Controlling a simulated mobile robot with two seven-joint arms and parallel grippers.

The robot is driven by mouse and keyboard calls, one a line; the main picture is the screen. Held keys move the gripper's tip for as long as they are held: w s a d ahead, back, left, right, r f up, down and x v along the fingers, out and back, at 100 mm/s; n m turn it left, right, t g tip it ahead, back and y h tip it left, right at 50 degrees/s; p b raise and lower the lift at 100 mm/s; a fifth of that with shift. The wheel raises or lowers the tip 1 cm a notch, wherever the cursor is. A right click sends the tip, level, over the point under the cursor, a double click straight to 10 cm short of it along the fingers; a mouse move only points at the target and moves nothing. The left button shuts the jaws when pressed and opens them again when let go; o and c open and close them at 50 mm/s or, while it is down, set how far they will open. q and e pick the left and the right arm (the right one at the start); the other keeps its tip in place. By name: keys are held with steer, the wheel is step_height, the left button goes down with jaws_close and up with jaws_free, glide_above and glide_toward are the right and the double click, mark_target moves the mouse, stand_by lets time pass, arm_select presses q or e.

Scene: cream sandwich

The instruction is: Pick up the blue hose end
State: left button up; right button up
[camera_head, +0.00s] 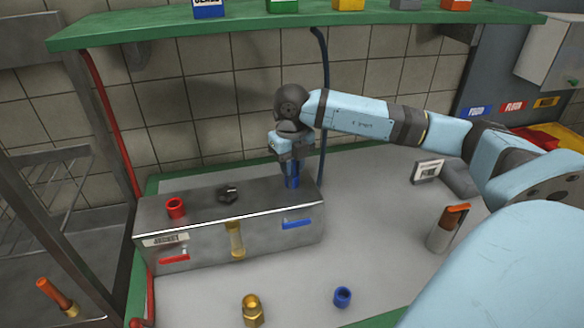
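The dark blue hose (322,70) hangs from the green shelf and runs down behind my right arm; I cannot make out its end. A blue fitting (292,182) stands at the right end of the metal box's top. My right gripper (292,165) points down directly above this fitting, at or touching its top. Its fingers are small and dark here, so I cannot tell whether they are shut on it. A separate short blue hollow piece (342,297) stands on the table in front of the box. My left gripper is out of view.
The metal box (190,240) carries a red fitting (176,207), a black knob (228,192), and red and blue handles. A brass fitting (253,311) stands in front. An orange-topped cylinder (447,228) stands at right. The green shelf (300,20) spans overhead.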

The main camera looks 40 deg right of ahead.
jaws_close()
step_height(320, 180, up, 10)
steer(key=shift+r+b, duration=0.1)
steer(key=shift+b, duration=0.3)
